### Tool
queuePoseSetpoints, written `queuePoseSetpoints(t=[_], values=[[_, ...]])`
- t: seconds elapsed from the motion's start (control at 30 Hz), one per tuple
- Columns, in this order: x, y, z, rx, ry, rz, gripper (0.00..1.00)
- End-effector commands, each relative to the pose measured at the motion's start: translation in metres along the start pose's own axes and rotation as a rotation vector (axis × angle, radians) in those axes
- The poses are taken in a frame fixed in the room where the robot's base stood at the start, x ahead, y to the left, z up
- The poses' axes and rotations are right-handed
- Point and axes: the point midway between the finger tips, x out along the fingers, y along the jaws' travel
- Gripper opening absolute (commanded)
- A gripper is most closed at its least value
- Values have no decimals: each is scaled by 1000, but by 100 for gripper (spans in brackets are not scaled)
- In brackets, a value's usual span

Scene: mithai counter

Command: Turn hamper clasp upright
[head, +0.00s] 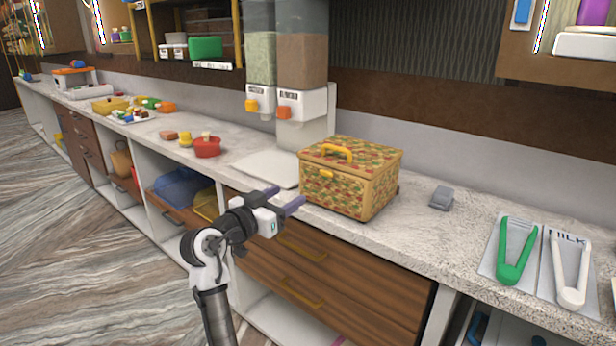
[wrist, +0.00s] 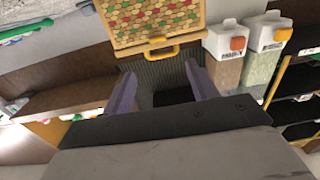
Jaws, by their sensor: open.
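The hamper (head: 372,190) is a box with a red, green and tan pattern and yellow edges. It stands closed on the counter, with a yellow handle (head: 340,150) on its lid. A small yellow clasp (head: 326,174) is on its front near the lid edge; it looks to lie crosswise, but is small. My gripper (head: 287,199) is open and empty, in front of the hamper at the counter's edge, apart from it. The wrist view is upside down: the hamper's front (wrist: 150,14), clasp (wrist: 157,38) and handle (wrist: 165,54) lie at the top, beyond my open fingers (wrist: 161,84).
Two dispensers (head: 302,105) stand behind the hamper. A pale board (head: 262,168) lies left of it, and a red pot (head: 207,146) farther left. A grey block (head: 441,197), green tongs (head: 515,255) and white tongs (head: 569,270) are to the right. Wooden drawers (head: 320,280) are below.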

Motion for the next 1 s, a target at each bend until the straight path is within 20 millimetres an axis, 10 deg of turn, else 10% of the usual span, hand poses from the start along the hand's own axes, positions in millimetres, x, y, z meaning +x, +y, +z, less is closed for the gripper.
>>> queuePoseSetpoints(t=[0.7,1.0], values=[[118,4,0,-2,-9,14,58],[140,4,3,-1,-8,12,58]])
